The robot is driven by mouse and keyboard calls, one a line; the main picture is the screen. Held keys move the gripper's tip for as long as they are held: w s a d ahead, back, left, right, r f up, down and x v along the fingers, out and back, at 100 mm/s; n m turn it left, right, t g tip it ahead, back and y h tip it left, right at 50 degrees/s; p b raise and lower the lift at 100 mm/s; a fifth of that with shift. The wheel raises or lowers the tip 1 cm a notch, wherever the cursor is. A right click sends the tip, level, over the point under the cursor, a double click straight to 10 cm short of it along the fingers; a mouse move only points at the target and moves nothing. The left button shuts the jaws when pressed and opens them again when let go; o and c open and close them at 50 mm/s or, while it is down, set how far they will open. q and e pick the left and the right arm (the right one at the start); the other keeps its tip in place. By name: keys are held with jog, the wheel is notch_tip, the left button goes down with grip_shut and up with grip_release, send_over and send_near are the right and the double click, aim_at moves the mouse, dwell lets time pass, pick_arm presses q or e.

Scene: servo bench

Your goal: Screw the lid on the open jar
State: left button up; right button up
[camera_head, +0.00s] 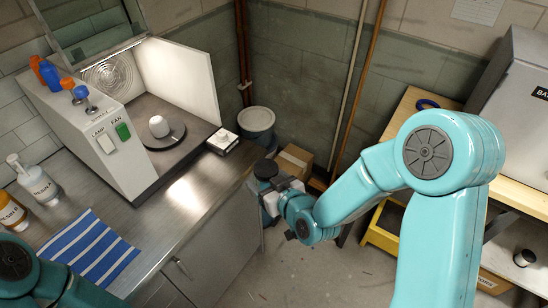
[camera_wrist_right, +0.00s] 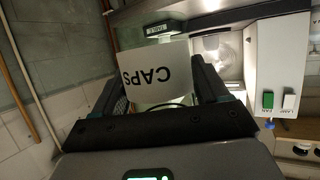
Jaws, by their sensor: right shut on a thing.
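My right gripper (camera_head: 268,188) hangs in front of the counter's right end, above the floor. In the right wrist view its two fingers (camera_wrist_right: 163,78) are shut on a white thing lettered CAPS (camera_wrist_right: 152,62), with the letters upside down. The thing's full shape is hidden by the fingers and palm. My left arm shows at the lower left, its gripper outside the picture. I cannot make out a clear open jar or lid. A small white rounded object (camera_head: 158,127) stands on a dark round plate (camera_head: 164,141) in the lit booth.
The booth (camera_head: 80,125) has lamp and fan switches. A small white-and-black box (camera_head: 222,141) sits at the counter's edge. A striped blue cloth (camera_head: 92,250), a pump bottle (camera_head: 38,183) and an amber bottle (camera_head: 12,213) are left. A grey bin (camera_head: 257,124) and carton (camera_head: 293,160) stand behind.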

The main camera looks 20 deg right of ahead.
jog(key=s+a+f+n+g+y, duration=0.1)
jog(key=s+a+f+n+y, duration=0.1)
jog(key=a, duration=0.3)
jog(key=s+a+f+n+g+y, duration=0.2)
jog(key=s+a+f+n+y, duration=0.1)
jog(key=a+y, duration=0.1)
jog(key=shift+a+f+n, duration=0.3)
jog(key=shift+a+f, duration=0.05)
jog(key=shift+a, duration=0.4)
